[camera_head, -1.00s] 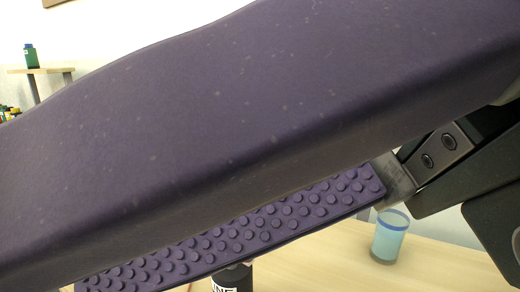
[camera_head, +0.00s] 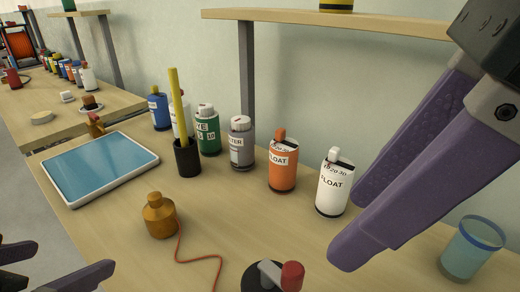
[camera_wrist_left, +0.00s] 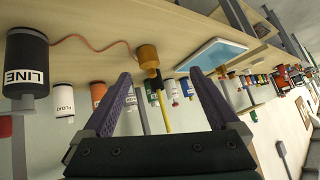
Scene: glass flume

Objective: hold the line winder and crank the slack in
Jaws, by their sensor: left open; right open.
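The line winder (camera_head: 262,279) is a black drum with a crank and red knob (camera_head: 292,275), at the bottom edge of the head view, partly cut off. In the left wrist view it is a black cylinder marked LINE (camera_wrist_left: 27,65). A red line (camera_head: 207,257) runs slack from it to a brass weight (camera_head: 159,217) on the table. My left gripper (camera_head: 72,256) is open and empty, low at the left, apart from the winder. Its fingers frame the weight in the left wrist view (camera_wrist_left: 160,78). My right gripper (camera_head: 350,228) is open and empty, above and right of the winder.
A blue-topped tray (camera_head: 100,166) lies at the left. A black holder with a yellow stick (camera_head: 187,157) and several bottles stand behind, including orange (camera_head: 282,170) and white (camera_head: 333,190) FLOAT bottles. A blue cup (camera_head: 468,252) stands right. A shelf (camera_head: 340,22) overhangs the back.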

